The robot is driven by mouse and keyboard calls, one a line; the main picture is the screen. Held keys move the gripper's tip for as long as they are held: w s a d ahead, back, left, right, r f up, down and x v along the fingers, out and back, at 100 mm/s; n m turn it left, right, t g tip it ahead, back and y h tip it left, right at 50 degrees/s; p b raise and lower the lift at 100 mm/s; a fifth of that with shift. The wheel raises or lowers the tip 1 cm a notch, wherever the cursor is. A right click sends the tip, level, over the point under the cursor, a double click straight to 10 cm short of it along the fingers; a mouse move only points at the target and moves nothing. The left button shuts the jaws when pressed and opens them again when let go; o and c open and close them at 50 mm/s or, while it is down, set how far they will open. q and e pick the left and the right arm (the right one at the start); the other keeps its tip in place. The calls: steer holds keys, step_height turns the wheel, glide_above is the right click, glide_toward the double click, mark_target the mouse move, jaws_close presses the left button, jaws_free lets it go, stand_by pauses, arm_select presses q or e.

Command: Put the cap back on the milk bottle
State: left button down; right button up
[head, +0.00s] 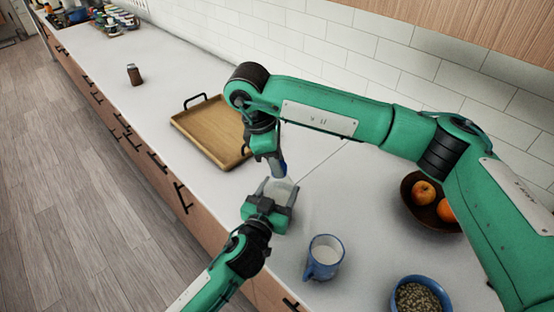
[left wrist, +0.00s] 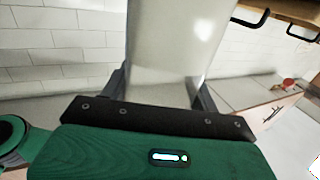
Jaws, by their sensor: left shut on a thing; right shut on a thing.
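The milk bottle (head: 281,187) is whitish and stands between the fingers of my left gripper (head: 278,192), which is shut on it low in the head view. In the left wrist view the bottle (left wrist: 168,50) fills the upper middle, between the fingers, and its top is out of frame. My right gripper (head: 276,165) points down right over the bottle's top and is shut on a small blue thing (head: 284,168), apparently the cap. My right gripper largely hides the bottle's mouth, so I cannot tell whether cap and bottle touch.
A wooden tray (head: 195,127) with black handles lies behind on the left. A blue mug (head: 323,258) stands to the right, with a bowl of seeds (head: 417,295) and a fruit bowl (head: 413,207) further right. A brown shaker (head: 133,75) stands far left. Counter around the mug is clear.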

steer(key=shift+m, duration=0.4)
steer(key=o, duration=0.9)
steer(key=shift+r, duration=0.1)
steer(key=shift+w+r, duration=0.1)
steer(key=shift+r, duration=2.05)
steer(key=shift+c, duration=0.2)
